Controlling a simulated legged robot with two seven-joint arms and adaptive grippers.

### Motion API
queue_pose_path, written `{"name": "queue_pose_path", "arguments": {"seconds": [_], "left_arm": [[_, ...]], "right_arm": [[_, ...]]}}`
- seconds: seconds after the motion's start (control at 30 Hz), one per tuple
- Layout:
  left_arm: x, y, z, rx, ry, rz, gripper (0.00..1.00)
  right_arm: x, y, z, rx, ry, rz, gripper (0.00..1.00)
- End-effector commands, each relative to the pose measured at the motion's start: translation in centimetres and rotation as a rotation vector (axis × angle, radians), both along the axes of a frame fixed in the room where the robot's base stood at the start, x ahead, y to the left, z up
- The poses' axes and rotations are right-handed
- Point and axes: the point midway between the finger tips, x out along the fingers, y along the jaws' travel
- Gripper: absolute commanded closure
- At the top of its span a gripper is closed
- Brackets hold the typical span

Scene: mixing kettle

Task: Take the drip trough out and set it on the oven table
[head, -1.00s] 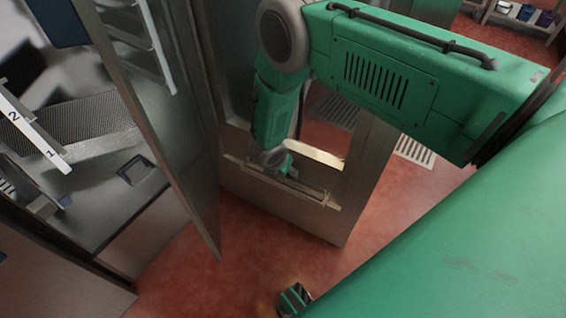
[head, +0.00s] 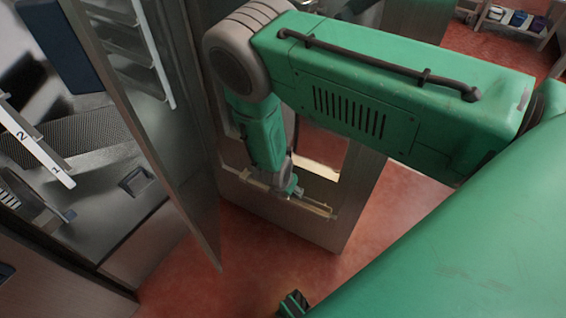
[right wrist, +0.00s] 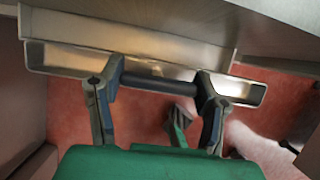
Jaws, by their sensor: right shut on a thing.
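The drip trough (right wrist: 50,62) is a long, shallow metal channel with a raised rim. In the right wrist view it lies across the picture along the edge of a metal panel. In the head view the trough (head: 318,208) runs along the front of a metal unit with a square opening. My right gripper (right wrist: 155,82) has its fingers at the trough's middle, with a dark bar between them, and is shut on the trough. In the head view the right gripper (head: 291,189) is small and partly covered by its wrist.
A tall open door panel (head: 165,150) stands close to the left of my right arm. Red floor (head: 225,285) is clear below. A small rack (head: 515,22) stands far right.

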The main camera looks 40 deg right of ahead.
Motion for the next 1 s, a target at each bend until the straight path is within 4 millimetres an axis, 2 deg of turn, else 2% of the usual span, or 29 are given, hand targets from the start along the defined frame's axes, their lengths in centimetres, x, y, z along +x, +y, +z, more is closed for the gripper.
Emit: {"name": "queue_pose_path", "arguments": {"seconds": [0.03,0.3,0.5,0.7,1.0], "left_arm": [[0.0,0.0,1.0,0.000,0.000,0.000,0.71],[0.0,0.0,3.5,0.000,0.000,0.000,0.71],[0.0,0.0,4.1,0.000,0.000,0.000,0.71],[0.0,0.0,4.7,0.000,0.000,0.000,0.71],[0.0,0.0,6.1,0.000,0.000,0.000,0.71]], "right_arm": [[-1.3,0.0,0.4,0.000,0.007,-0.005,0.74],[-8.0,1.4,0.3,0.002,0.005,-0.006,0.74],[-11.2,2.1,0.1,0.001,0.002,-0.004,0.74],[-12.4,2.4,0.5,0.001,-0.001,-0.004,0.74],[-12.5,2.4,1.8,0.001,-0.001,-0.004,0.74]]}}
